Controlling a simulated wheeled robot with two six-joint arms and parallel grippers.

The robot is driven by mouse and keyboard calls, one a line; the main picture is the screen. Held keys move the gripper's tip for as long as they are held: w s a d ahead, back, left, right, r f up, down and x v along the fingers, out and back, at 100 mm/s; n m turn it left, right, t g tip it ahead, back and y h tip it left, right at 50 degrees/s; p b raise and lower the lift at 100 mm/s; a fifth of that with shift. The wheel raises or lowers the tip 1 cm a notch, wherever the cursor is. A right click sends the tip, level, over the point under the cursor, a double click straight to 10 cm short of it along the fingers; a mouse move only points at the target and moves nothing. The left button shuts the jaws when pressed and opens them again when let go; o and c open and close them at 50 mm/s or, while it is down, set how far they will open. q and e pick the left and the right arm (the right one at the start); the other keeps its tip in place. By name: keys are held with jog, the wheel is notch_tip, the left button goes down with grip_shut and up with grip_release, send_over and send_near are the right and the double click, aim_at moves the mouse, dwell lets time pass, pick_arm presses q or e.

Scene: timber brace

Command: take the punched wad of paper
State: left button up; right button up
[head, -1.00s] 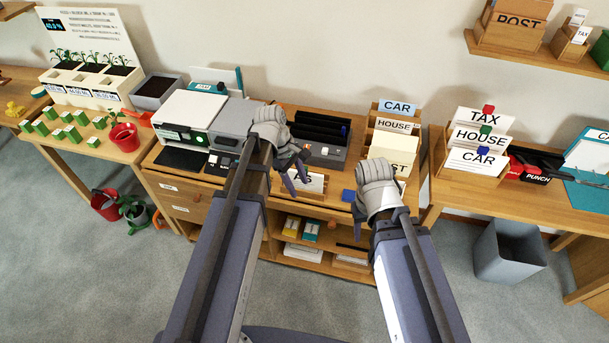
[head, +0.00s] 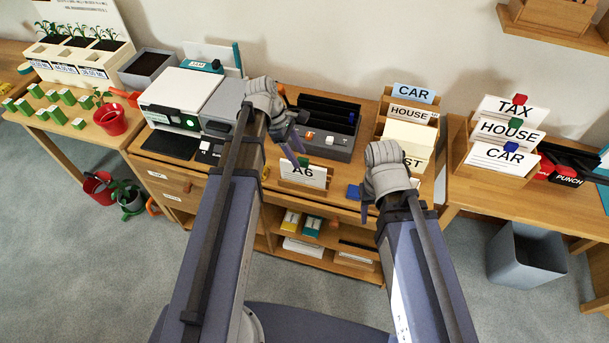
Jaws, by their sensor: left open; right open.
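I cannot make out a punched wad of paper for certain in the head view. A dark grey slotted machine (head: 335,143) with orange and white buttons stands at the middle of the desk. A tray of white sheets marked A6 (head: 304,174) is in front of it. My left gripper (head: 297,140) is open at the machine's left front, above the desk, and covers part of it. My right gripper (head: 366,205) is open near the desk's front edge, by a small blue block (head: 353,192). I see nothing held in either gripper.
A white printer (head: 180,95) with a green light stands at the left. Wooden holders of CAR and HOUSE cards (head: 408,115) stand right of the machine. The right desk holds a card rack (head: 505,130) and a box marked PUNCH (head: 566,177). A grey bin (head: 525,252) stands on the floor.

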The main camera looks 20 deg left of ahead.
aim_at(301, 160)
pick_arm(q)
jog(key=shift+w+f, duration=0.2)
jog(key=shift+f, duration=0.2)
jog(key=b+x, duration=0.2)
jog(key=shift+d+f+b, duration=0.1)
jog(key=shift+f+b, duration=0.25)
jog(key=shift+b, duration=0.05)
jog(key=b+x, duration=0.5)
jog(key=shift+w+f, duration=0.15)
jog(key=shift+w, duration=0.25)
grip_shut()
